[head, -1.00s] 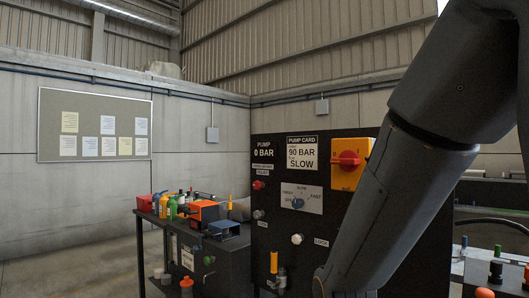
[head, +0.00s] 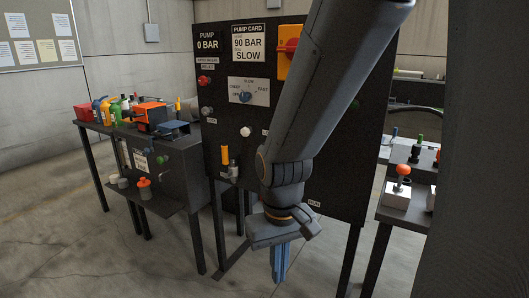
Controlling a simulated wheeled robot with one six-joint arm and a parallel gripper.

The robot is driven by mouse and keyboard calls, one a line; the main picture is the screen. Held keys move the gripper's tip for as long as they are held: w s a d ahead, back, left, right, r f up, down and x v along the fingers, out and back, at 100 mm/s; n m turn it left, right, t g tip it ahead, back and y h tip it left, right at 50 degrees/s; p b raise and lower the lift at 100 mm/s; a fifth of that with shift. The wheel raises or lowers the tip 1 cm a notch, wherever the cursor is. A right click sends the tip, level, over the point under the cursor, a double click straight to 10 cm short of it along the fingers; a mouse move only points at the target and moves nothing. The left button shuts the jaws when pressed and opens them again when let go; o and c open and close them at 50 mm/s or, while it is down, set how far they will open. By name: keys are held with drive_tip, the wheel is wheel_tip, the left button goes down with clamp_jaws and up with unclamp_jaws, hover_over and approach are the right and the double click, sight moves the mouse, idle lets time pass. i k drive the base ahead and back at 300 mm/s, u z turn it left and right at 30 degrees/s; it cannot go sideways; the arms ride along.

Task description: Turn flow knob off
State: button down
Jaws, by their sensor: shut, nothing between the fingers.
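The flow knob (head: 245,97) is a small blue knob on a pale dial plate on the black pump panel (head: 285,165). Labels around it include SLOW above and FAST to the right; its exact pointing direction is too small to tell. My gripper (head: 280,268) points down, shut and empty, below and to the right of the knob, apart from it. My arm crosses the panel's right part and hides some of it. The panel reads PUMP 0 BAR, and its card (head: 248,43) reads 90 BAR, SLOW.
A red switch on a yellow plate (head: 290,50) is partly behind my arm. A red knob (head: 204,80) and a white knob (head: 245,132) are on the panel. A bench with bottles (head: 103,110) stands left, a table with an orange-topped knob (head: 403,170) right. Floor in front is open.

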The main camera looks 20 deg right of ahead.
sight(244, 97)
drive_tip(key=k, duration=1.3)
drive_tip(key=u, duration=0.75)
drive_tip(key=i, duration=1.05)
drive_tip(key=z, duration=0.5)
drive_tip(key=i, duration=0.65)
drive_tip(key=z, duration=0.8)
